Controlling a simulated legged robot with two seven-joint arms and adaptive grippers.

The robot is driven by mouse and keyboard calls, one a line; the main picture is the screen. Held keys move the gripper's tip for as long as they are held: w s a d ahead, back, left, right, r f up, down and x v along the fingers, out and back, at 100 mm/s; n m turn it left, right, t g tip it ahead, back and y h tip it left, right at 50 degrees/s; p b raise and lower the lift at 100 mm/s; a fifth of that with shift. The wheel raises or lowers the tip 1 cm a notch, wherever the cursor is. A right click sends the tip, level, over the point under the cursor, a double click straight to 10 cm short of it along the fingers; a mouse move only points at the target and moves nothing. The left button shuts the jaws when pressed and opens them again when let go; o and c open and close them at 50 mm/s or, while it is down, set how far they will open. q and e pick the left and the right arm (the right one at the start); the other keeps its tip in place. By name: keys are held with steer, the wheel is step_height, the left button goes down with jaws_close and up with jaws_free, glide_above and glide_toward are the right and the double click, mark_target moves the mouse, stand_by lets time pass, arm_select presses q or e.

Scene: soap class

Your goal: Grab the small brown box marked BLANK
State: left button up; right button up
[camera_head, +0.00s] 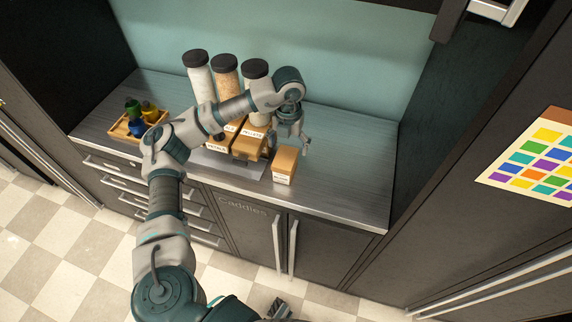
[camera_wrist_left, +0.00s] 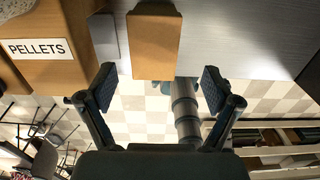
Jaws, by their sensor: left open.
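A small brown box (camera_head: 286,162) with a white label on its front stands on the grey counter, right of the larger boxes; I cannot read its label. My left gripper (camera_head: 290,145) is just above and behind it in the head view, pointing down, open and empty. In the left wrist view the small box (camera_wrist_left: 154,42) lies ahead, roughly between the two spread fingers (camera_wrist_left: 158,78), with no finger visibly touching it. What looks like part of my right gripper (camera_head: 279,308) shows at the bottom edge of the head view.
Larger brown boxes (camera_head: 248,142) stand close left of the small box; the one marked PELLETS (camera_wrist_left: 38,50) is nearest. Three black-lidded jars (camera_head: 226,78) stand behind. A wooden tray (camera_head: 122,131) with small bottles is at the left. The counter (camera_head: 345,165) on the right is clear.

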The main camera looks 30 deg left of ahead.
mark_target(287, 158)
arm_select(q)
step_height(287, 158, down, 5)
steer(key=shift+a+r, duration=0.1)
steer(key=shift+r, duration=0.1)
steer(key=f, duration=0.5)
steer(key=shift+s+a, duration=0.1)
steer(key=shift+a, duration=0.3)
steer(key=c, duration=1.4)
steer(key=shift+r, duration=0.15)
